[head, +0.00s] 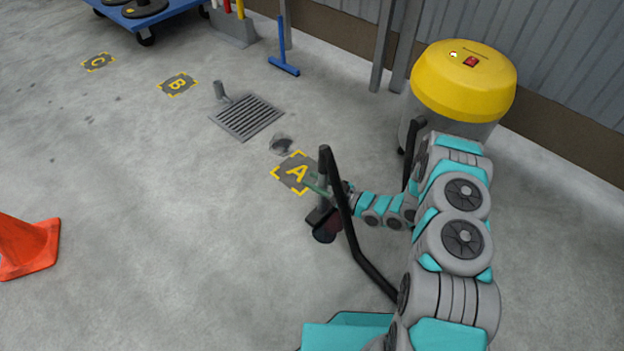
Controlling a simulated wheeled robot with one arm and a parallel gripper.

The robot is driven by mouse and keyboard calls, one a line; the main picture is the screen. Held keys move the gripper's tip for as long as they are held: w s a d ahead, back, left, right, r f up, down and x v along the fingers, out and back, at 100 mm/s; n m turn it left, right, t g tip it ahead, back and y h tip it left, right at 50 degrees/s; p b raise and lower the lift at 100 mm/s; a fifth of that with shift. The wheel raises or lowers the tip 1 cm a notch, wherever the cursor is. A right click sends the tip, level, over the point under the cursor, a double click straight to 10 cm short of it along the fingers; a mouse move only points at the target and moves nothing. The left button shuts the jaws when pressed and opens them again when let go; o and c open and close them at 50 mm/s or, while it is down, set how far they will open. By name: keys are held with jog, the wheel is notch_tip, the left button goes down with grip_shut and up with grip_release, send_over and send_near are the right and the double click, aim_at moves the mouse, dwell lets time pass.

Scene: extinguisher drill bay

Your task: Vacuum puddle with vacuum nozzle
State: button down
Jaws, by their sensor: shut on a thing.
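My gripper (328,192) is near floor mark A, shut on the vacuum nozzle. A small dark patch (283,145), which looks like the puddle, lies on the concrete above mark A, apart from the nozzle. The vacuum (464,80), with a yellow top and red switch, stands at the right.
A floor grate (246,117) with a grey post (221,92) at its corner lies beyond the patch. Marks A (296,172), B (177,84) and C (98,62) are on the floor. An orange cone (27,245) stands left. A blue squeegee (284,66) stands behind. Left-centre floor is clear.

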aim_at(323, 173)
jog(key=s+v, duration=0.1)
jog(key=v, duration=0.6)
jog(key=shift+s+a+p, duration=0.2)
jog(key=shift+a+p, duration=0.05)
jog(key=shift+p, duration=0.15)
dwell(1.1)
jog(key=shift+d, duration=0.1)
jog(key=shift+r, duration=0.2)
jog(key=shift+r+p, duration=0.85)
jog(key=shift+r, duration=3)
